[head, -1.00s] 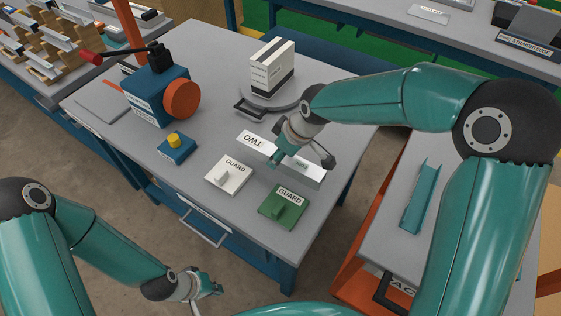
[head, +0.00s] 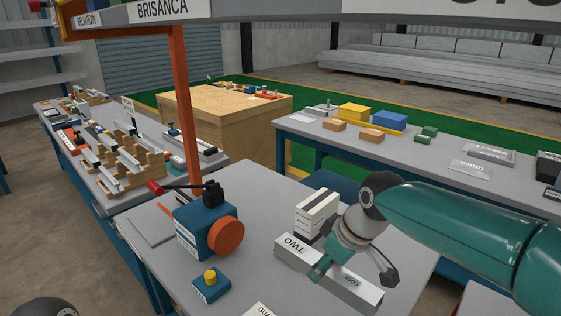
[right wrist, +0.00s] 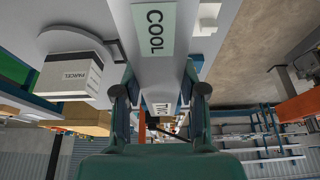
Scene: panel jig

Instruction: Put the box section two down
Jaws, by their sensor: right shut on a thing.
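Box section two (head: 355,287) is a long pale grey bar with a "TWO" label at its left end and a "COOL" label near its right. My right gripper (head: 327,268) is shut on it around the middle, from above. In the right wrist view the box section (right wrist: 155,72) runs between both fingers (right wrist: 160,88), with the "COOL" label facing the camera. The bar looks level over the grey bench (head: 240,262); I cannot tell whether it touches the top.
A white parcel box (head: 316,210) stands just behind the bar. A blue machine with an orange disc (head: 226,236) and a blue block with a yellow button (head: 210,281) are to the left. A white guard plate (head: 258,310) is cut off at the front.

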